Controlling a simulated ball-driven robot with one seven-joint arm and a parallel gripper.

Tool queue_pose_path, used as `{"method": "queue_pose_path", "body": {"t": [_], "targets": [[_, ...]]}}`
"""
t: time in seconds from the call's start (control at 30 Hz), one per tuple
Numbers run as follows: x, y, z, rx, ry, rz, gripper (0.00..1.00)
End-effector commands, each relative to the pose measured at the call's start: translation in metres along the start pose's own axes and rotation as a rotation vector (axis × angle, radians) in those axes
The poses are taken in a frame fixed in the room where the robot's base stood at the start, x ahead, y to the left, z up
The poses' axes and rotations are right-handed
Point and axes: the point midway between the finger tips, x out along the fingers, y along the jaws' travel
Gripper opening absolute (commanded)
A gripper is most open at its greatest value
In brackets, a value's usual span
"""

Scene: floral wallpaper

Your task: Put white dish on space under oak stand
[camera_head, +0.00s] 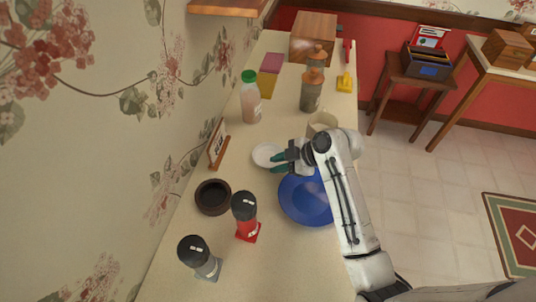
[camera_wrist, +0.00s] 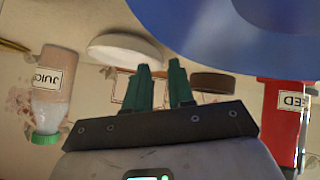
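The white dish (camera_head: 266,155) is a small round plate on the long pale counter, left of a blue bowl. It also shows in the wrist view (camera_wrist: 125,50), to the upper left of my fingers. My gripper (camera_head: 279,163) is at the dish's right edge, with its green fingers pointing left. In the wrist view the fingers (camera_wrist: 160,70) stand apart with nothing clear between them. Whether a finger touches the dish cannot be told. A brown wooden stand (camera_head: 397,74) is on the floor at right, bearing a file box; I cannot tell if it is the oak stand.
The blue bowl (camera_head: 303,204) lies beneath my arm. A dark round bowl (camera_head: 213,197), a red shaker (camera_head: 245,221), a grey shaker (camera_head: 202,262), a juice bottle (camera_head: 250,100) and a small sign (camera_head: 218,146) stand nearby. Tiled floor (camera_head: 420,180) at right is open.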

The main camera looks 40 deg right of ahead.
Motion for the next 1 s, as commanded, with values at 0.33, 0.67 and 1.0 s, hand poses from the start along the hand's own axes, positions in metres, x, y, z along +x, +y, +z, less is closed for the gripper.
{"method": "queue_pose_path", "body": {"t": [0.33, 0.67, 1.0], "targets": [[0.024, 0.0, 0.0, 0.0, 0.0, 0.0, 0.23], [0.024, 0.0, 0.0, 0.0, 0.0, 0.0, 0.03], [0.024, 0.0, 0.0, 0.001, -0.001, 0.0, 0.0]]}}
